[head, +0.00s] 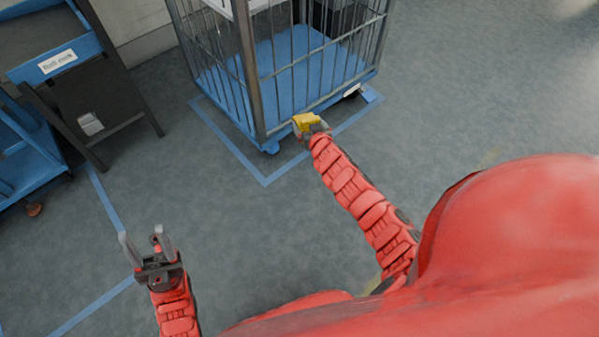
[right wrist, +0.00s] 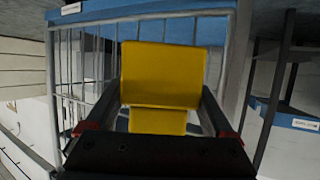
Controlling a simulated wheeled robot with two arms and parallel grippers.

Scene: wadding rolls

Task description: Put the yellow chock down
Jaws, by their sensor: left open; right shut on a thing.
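The yellow chock (head: 307,121) is held at the end of my right arm, by the near lower edge of the wire cage trolley. In the right wrist view the chock (right wrist: 162,75) sits between both fingers and fills the middle. My right gripper (right wrist: 163,112) is shut on it. In the head view the right gripper (head: 311,128) is partly hidden by the chock. I cannot tell how high it is above the floor. My left gripper (head: 143,240) is open and empty over the floor at the lower left.
The wire cage trolley (head: 270,70) with a blue base stands inside blue floor tape (head: 265,181). A blue and black rack (head: 100,75) with a white label stands at the upper left. A small brown object (head: 35,210) lies by it. The floor between is clear.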

